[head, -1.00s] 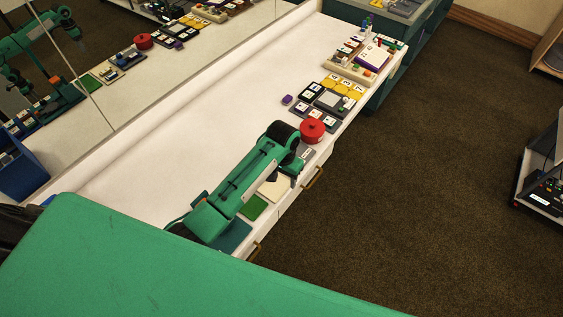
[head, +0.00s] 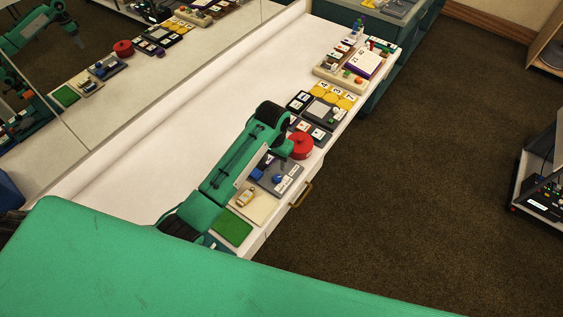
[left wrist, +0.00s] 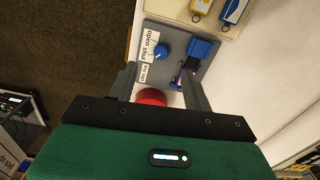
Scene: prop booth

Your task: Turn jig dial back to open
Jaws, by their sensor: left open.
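The jig is a grey plate (head: 292,170) near the table's front edge in the head view. In the left wrist view the jig plate (left wrist: 172,32) bears a round blue dial (left wrist: 163,51), a white label (left wrist: 149,45) reading open and shut, and a blue clamp block (left wrist: 201,48). A small purple piece sits at the clamp. Which word the dial points to is too small to tell. My left gripper (left wrist: 160,78) is open and empty, its two fingers straddling the dial's line but apart from it. In the head view my arm hides the fingers. My right gripper is not seen.
A red round tin (head: 300,147) stands just beyond the jig. A cream tray (head: 262,212) with a yellow-labelled item and a green pad (head: 232,227) lie on the near side. Dark and yellow tiles and a game box lie further along. The white tabletop (head: 170,140) to the left is clear.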

